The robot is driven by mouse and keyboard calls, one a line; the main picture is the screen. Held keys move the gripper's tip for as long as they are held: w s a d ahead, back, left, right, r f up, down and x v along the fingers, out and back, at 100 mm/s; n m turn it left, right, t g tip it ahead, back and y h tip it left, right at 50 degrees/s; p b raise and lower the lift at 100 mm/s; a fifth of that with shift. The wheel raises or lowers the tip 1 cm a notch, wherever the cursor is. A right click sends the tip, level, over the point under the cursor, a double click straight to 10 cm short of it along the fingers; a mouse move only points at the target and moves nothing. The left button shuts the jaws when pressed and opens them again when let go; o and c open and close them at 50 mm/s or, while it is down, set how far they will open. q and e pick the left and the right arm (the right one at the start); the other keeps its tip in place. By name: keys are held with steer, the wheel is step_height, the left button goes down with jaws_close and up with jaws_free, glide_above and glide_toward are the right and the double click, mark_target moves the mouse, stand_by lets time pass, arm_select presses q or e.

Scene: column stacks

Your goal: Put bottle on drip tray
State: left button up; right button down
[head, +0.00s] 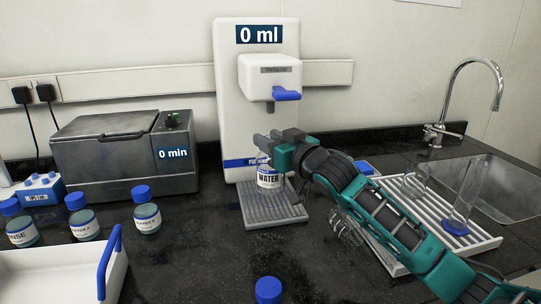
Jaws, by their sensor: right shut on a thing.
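A clear bottle with a white "WATER" label (269,181) is at or just above the grey drip tray (262,217), under the spout of the white dispenser (228,110). I cannot tell whether its base touches the tray. The bottle looks upright. My right gripper (268,144) is shut on the upper part of the bottle and hides its neck. My right arm comes in from the lower right. My left gripper is not in view.
Several blue-capped bottles (146,212) stand at left, near a grey box-shaped device (125,165). A white tray with a blue handle (60,275) is at front left. A drying rack (480,235) with glassware and a sink (500,185) are at right. A blue cap (268,290) shows at front centre.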

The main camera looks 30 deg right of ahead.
steer(key=shift+w+f, duration=0.15)
steer(key=shift+f, duration=1.7)
steer(key=c, duration=0.7)
jaws_free()
steer(key=shift+f, duration=0.15)
steer(key=s+d, duration=0.1)
steer(key=s, duration=1.1)
steer(key=shift+d+r+b, duration=0.2)
steer(key=shift+d+b, duration=0.1)
steer(key=shift+d, duration=0.05)
